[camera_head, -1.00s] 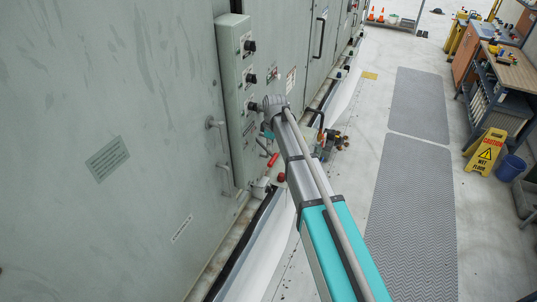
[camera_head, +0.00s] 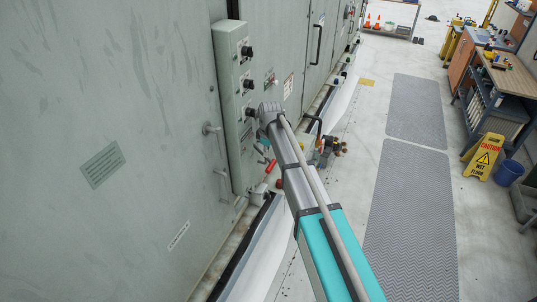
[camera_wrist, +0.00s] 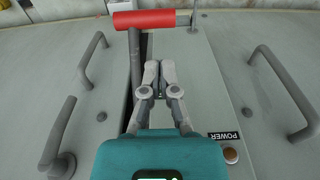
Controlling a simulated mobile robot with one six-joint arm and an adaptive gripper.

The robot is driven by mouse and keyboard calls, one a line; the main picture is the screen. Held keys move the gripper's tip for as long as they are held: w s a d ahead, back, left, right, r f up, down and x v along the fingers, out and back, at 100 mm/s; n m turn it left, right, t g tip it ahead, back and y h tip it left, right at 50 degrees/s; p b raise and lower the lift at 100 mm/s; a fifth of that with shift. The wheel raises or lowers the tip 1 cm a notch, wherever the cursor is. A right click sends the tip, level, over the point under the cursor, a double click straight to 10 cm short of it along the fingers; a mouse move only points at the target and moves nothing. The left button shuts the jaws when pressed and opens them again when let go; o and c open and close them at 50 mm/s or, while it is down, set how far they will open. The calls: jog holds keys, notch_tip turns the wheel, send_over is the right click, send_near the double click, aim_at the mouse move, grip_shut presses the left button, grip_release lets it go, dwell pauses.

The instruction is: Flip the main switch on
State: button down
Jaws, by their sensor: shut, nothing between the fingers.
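The main switch shows in the wrist view as a lever with a red grip (camera_wrist: 152,19) across the top and a dark grey shaft (camera_wrist: 135,65) running down from it. In the head view its red grip (camera_head: 270,167) is at the lower end of the grey switch panel (camera_head: 232,95). My gripper (camera_wrist: 159,66) is shut and empty, with its fingertips just below the red grip and right of the shaft in the wrist view. I cannot tell whether they touch the lever. My arm hides most of the gripper in the head view.
Bar handles (camera_wrist: 285,88) stand out on both sides. A POWER label (camera_wrist: 223,135) sits above a round amber button (camera_wrist: 231,155). Black knobs (camera_head: 247,51) line the panel. A yellow wet-floor sign (camera_head: 484,157) and workbench stand right. The matted aisle (camera_head: 412,210) is clear.

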notch_tip(320, 180, down, 8)
jog(key=b, duration=0.8)
jog(key=shift+a+f, duration=0.15)
jog(key=shift+a, duration=0.15)
jog(key=shift+w, duration=0.1)
jog(key=shift+d, duration=0.25)
